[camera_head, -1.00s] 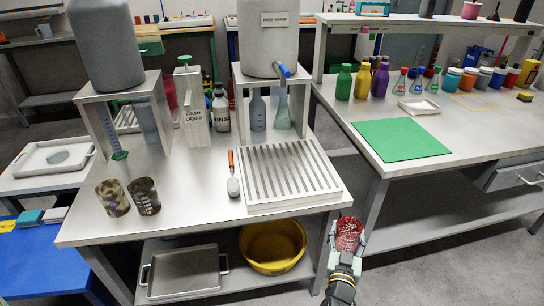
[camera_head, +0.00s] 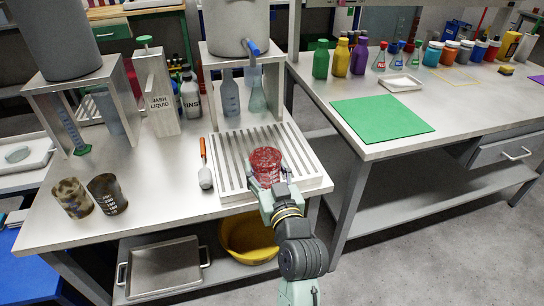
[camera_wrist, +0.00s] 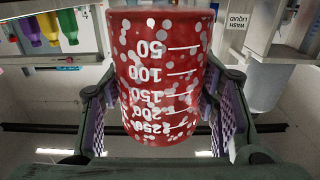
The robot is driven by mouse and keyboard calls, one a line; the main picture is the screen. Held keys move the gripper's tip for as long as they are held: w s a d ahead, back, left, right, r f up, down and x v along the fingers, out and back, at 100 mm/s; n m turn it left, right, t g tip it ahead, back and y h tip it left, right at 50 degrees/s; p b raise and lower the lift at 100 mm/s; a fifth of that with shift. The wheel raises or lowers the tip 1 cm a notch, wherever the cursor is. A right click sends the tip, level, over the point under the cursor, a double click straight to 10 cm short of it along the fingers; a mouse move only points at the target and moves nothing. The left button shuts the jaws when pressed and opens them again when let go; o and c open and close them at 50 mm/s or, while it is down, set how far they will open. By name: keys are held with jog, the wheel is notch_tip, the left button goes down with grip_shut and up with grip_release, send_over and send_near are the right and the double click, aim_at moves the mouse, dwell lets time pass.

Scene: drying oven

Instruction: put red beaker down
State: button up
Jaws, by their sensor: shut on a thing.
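The red beaker (camera_head: 266,165) has white speckles and white volume marks. It shows large in the wrist view (camera_wrist: 163,75), where the marks read upside down. My gripper (camera_head: 268,184) is shut on it, with one finger on each side. In the head view the beaker is over the front part of the slatted drying rack (camera_head: 228,150) on the left table. I cannot tell whether its base touches the slats.
Two stained beakers (camera_head: 107,194) stand at the table's front left. An orange-handled brush (camera_head: 204,165) lies left of the rack. A dispenser stand (camera_head: 212,85) rises behind the rack. A green mat (camera_head: 382,115) lies on the right table. A yellow basin (camera_head: 246,238) is below.

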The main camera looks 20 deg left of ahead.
jog(key=shift+w+f+b, duration=0.2)
jog(key=shift+w+b, duration=0.2)
jog(key=shift+b, duration=0.45)
jog(key=w+p, duration=0.1)
jog(key=w, duration=0.3)
jog(key=w+a+p, duration=0.1)
jog(key=w, duration=0.3)
jog(key=w+a+p, duration=0.1)
jog(key=w, duration=0.2)
jog(key=shift+w+f, duration=0.25)
jog(key=shift+w, duration=0.15)
jog(key=shift+w+a+f, duration=0.15)
jog(key=shift+w, duration=0.65)
jog(key=shift+s+f+p, duration=0.1)
jog(key=shift+f+p, duration=0.3)
jog(key=shift+f, duration=1.35)
jog(key=shift+f, duration=0.15)
jog(key=o, duration=1.2)
